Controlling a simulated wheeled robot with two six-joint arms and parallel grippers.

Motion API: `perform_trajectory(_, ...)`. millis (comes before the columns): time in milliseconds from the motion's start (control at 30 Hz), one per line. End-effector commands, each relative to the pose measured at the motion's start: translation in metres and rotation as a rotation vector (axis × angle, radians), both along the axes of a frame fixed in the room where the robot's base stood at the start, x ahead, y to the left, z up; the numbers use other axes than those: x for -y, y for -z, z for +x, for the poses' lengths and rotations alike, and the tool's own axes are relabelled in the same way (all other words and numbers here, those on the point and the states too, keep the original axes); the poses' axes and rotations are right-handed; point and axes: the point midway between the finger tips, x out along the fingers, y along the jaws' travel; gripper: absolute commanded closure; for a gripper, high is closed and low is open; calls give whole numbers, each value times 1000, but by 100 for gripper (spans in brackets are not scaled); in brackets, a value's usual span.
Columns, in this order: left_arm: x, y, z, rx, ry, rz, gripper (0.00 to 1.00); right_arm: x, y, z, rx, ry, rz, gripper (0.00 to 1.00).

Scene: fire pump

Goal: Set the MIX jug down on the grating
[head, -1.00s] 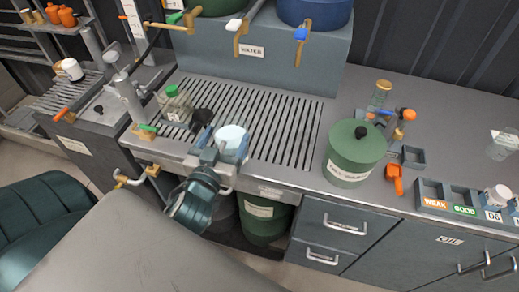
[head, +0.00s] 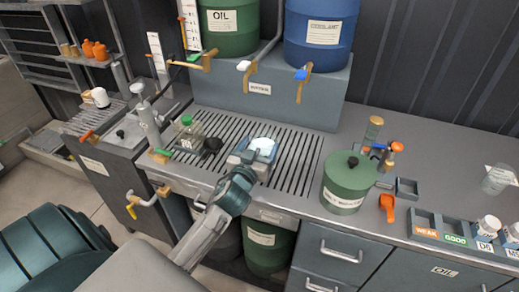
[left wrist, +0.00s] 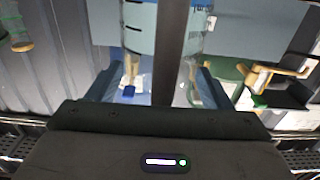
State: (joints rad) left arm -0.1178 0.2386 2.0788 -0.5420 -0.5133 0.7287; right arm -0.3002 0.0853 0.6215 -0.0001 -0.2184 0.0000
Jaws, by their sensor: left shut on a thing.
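My left gripper (head: 248,158) is shut on a clear jug (head: 263,146) with a pale top, over the front middle of the slatted grating (head: 301,163). No MIX label is readable on it. The jug looks upright; I cannot tell whether its base touches the slats or hangs just above them, because the gripper hides its lower part. In the left wrist view the two fingers (left wrist: 160,88) stand on either side of see-through material, with blurred taps behind. My right gripper is not in view.
A green lidded pot (head: 346,183) stands to the right. Taps, one blue-handled (head: 301,75), hang over the back. The right part of the grating is clear.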

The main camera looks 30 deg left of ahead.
Motion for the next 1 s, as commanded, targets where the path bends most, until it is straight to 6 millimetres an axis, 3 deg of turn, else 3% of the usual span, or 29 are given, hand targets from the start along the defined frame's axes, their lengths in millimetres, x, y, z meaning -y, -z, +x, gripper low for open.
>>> perform_trajectory(167,-6,1,12,2,0,1,95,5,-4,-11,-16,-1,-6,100)
perform_trajectory(467,-6,34,12,1,0,2,95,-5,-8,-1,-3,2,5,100)
perform_trajectory(833,-5,39,11,3,1,2,95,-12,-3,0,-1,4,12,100)
perform_trajectory(867,-5,40,11,0,0,1,25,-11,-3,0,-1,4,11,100)
perform_trajectory(967,-5,39,11,0,0,1,5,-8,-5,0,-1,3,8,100)
perform_trajectory(1000,-5,39,11,0,0,1,5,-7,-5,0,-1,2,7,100)
